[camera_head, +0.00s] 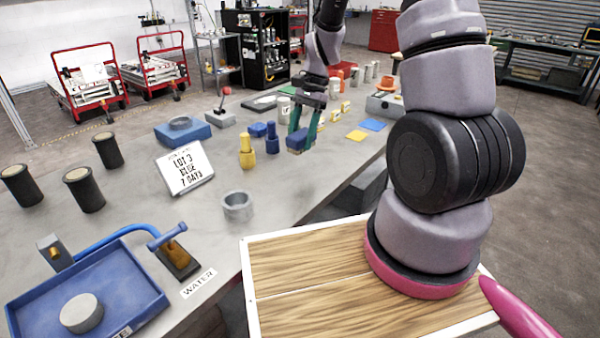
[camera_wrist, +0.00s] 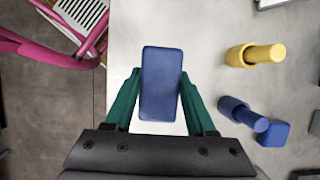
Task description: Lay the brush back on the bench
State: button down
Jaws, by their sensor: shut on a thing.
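My gripper (camera_head: 304,138) is shut on the brush, a blue rounded block (camera_head: 296,141), over the far part of the grey bench (camera_head: 310,178). In the wrist view the blue brush (camera_wrist: 161,84) sits lengthwise between the two green fingers of my gripper (camera_wrist: 160,98). Only its plain blue top shows; its underside is hidden. In the head view it is close to the bench top, but I cannot tell whether it touches. In the wrist view, pale bench surface (camera_wrist: 205,25) lies beside it, and the bench edge runs to its left.
A yellow peg-shaped piece (camera_head: 247,152) and a blue one (camera_head: 272,139) stand left of the brush. A small blue block (camera_head: 258,129) is behind them. Yellow (camera_head: 357,135) and blue (camera_head: 373,124) flat squares lie to the right. Bare bench lies in front of the brush.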

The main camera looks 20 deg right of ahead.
notch_tip(320, 180, down, 9)
jog(key=shift+f, duration=0.1)
dwell(0.3)
jog(key=shift+f, duration=0.1)
jog(key=shift+c, duration=1.1)
grip_release()
jog(key=shift+n+t, duration=0.6)
jog(key=shift+t, duration=0.3)
jog(key=v, duration=0.6)
jog(key=a+v, duration=0.1)
jog(key=v, duration=0.6)
jog(key=a+v, duration=0.1)
jog(key=v, duration=0.5)
jog(key=shift+d+r, duration=0.1)
jog(key=shift+r, duration=0.45)
jog(key=s+d+r+n+t+h, duration=0.1)
jog(key=s+r+n+t, duration=0.4)
jog(key=s+r, duration=1.1)
jog(key=shift+d+r+t+h, duration=0.35)
jog(key=shift+r+t, duration=1.15)
jog(key=shift+r, duration=0.35)
